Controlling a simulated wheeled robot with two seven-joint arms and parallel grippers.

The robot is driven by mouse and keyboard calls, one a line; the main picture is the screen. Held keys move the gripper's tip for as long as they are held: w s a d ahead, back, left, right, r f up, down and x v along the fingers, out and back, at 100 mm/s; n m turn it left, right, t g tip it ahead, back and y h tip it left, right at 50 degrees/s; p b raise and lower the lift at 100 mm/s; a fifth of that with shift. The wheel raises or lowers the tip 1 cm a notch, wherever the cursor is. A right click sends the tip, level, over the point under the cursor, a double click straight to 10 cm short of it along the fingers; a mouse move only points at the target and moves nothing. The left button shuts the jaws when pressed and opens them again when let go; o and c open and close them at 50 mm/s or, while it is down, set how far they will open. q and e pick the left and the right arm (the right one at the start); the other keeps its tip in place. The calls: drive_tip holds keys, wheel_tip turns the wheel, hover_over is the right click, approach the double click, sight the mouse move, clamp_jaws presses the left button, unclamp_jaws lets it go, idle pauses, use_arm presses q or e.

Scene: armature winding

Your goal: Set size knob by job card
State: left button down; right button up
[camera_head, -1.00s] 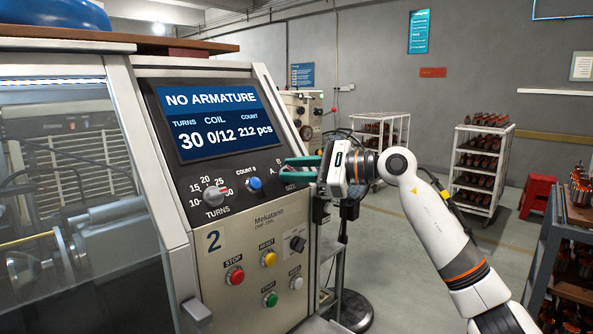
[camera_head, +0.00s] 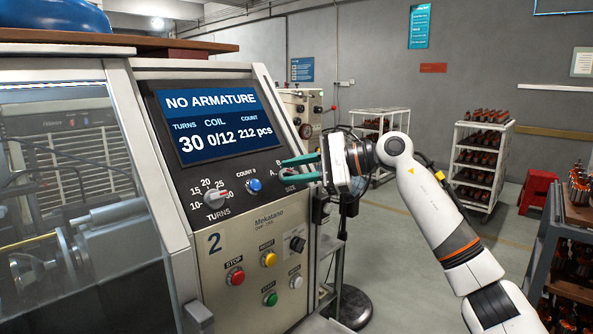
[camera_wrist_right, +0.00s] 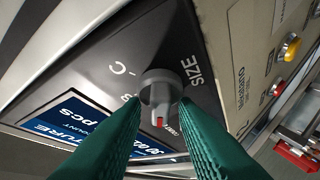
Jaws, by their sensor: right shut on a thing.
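The size knob (camera_wrist_right: 158,90) is a round grey knob with a raised grip bar and a red mark, on the dark panel of the winding machine. In the right wrist view its red mark points down between my fingers. The letter C and the word SIZE are legible beside it; a B is partly covered, and the letter at the mark is hidden. My right gripper (camera_head: 287,169) has its green fingers shut on the knob, one on each side. In the head view they largely cover the knob. My left gripper is out of view. I cannot identify a job card.
The screen (camera_head: 209,121) reads NO ARMATURE, turns 30, coil 0/12, count 212 pcs. Near the size knob are the turns knob (camera_head: 216,198), the blue count button (camera_head: 255,185) and the red stop button (camera_head: 236,277). Racks of armatures (camera_head: 480,165) stand to the right.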

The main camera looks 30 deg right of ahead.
drive_tip(key=shift+f, duration=0.1)
drive_tip(key=o, duration=0.6)
drive_tip(key=shift+o, duration=0.2)
drive_tip(key=shift+d, duration=0.1)
drive_tip(key=shift+s+d+b, duration=0.3)
drive_tip(key=shift+d+b, duration=0.1)
drive_tip(key=b+v, duration=0.3)
drive_tip(key=v, duration=0.8)
